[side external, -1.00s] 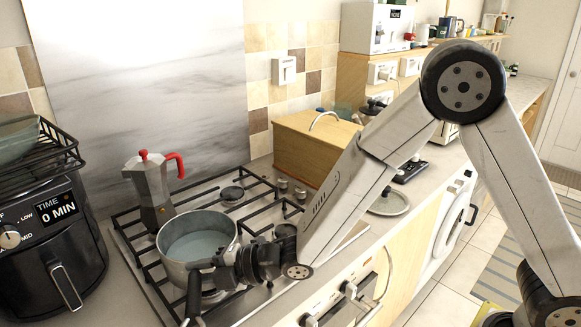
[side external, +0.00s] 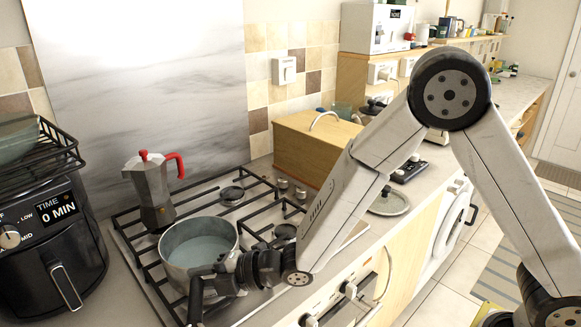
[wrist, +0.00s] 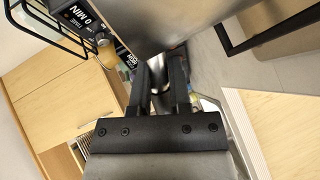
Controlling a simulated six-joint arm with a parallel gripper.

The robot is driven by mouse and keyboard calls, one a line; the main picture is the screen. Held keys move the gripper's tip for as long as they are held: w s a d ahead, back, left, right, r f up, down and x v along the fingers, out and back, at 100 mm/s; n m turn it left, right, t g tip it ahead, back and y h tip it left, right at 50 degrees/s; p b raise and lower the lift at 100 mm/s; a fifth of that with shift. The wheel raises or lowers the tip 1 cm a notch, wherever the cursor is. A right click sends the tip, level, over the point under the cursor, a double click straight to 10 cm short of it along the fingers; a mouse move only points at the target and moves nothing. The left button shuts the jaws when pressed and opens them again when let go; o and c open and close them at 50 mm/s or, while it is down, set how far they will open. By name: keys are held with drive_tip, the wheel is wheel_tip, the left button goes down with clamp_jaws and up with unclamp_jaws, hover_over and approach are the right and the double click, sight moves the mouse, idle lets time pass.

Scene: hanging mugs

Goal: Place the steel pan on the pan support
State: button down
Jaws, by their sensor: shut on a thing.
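The steel pan (side external: 183,275) is over the front left part of the hob in the side view, roughly upright, its grey interior showing. The pan support is the black metal grate (side external: 141,253) on the hob; one of its bars shows in the wrist view (wrist: 277,35). My gripper (side external: 215,279) is at the pan's near side, shut on the pan's handle. In the wrist view, my gripper (wrist: 160,88) has the handle between its two black fingers, and the pan's steel side (wrist: 140,22) fills the top. I cannot tell whether the pan's base touches the grate.
A moka pot (side external: 153,190) with red handle and knob stands on the grate behind the pan. A black air fryer (side external: 65,235) is at the left. A wooden bread box (side external: 305,150) and a glass lid (side external: 388,203) are on the counter to the right. The grate's right rear is clear.

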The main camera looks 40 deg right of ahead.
drive_tip(key=shift+f, duration=0.1)
idle(0.3)
drive_tip(key=shift+c, duration=2.4)
unclamp_jaws()
drive_tip(key=o, duration=0.3)
drive_tip(key=shift+f, duration=0.25)
drive_tip(key=shift+r, duration=0.1)
drive_tip(key=shift+v, duration=3.9)
